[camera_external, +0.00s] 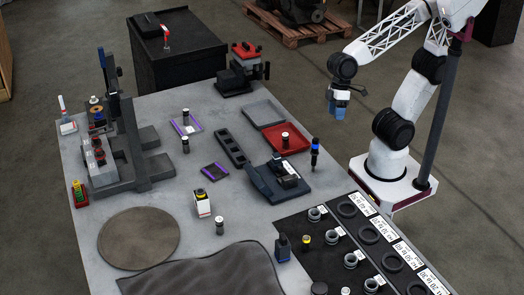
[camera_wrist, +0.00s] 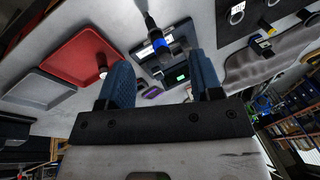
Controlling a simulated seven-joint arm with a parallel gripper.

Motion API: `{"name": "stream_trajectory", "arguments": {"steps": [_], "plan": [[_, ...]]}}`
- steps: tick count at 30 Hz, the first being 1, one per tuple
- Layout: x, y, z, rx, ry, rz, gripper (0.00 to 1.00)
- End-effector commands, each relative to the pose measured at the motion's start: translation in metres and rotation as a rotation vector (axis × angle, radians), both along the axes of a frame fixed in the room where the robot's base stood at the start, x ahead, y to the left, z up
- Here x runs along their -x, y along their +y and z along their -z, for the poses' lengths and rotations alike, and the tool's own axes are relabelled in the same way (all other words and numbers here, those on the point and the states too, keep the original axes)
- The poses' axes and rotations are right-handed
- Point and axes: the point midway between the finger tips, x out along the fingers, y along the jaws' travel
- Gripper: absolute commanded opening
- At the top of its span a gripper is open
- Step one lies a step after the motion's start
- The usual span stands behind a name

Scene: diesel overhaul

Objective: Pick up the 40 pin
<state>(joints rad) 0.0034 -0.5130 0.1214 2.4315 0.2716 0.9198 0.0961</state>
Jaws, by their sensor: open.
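Several small upright pins with dark tops and pale bodies stand on the table in the external view: one in the red tray (camera_external: 285,140), one at the front (camera_external: 219,226), and two near the middle, a farther pin (camera_external: 186,118) and a nearer pin (camera_external: 185,146). I cannot tell which is the 40 pin; no size mark is readable on them. My gripper (camera_external: 338,108) is raised near the table's right edge, apart from all pins. In the wrist view my gripper (camera_wrist: 160,64) is open and empty, and the red-tray pin (camera_wrist: 102,71) shows left of its fingers.
A red tray (camera_external: 296,150) and grey tray (camera_external: 263,113) lie at the right. A dark blue fixture (camera_external: 262,183) and upright blue-black tool (camera_external: 315,153) stand nearby. A labelled black mat (camera_external: 335,265) holds several rings. A tall grey press (camera_external: 130,165) stands left.

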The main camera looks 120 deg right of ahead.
Motion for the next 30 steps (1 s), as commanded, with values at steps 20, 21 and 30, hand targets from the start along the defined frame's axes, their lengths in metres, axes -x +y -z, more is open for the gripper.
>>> {"name": "stream_trajectory", "arguments": {"steps": [20,21,30], "plan": [[-0.183,0.075,0.017,-0.563,0.196,0.511,0.59],[-0.194,0.078,0.020,-0.594,0.210,0.544,0.59],[-0.280,0.097,0.045,-0.816,0.314,0.799,0.59]]}}
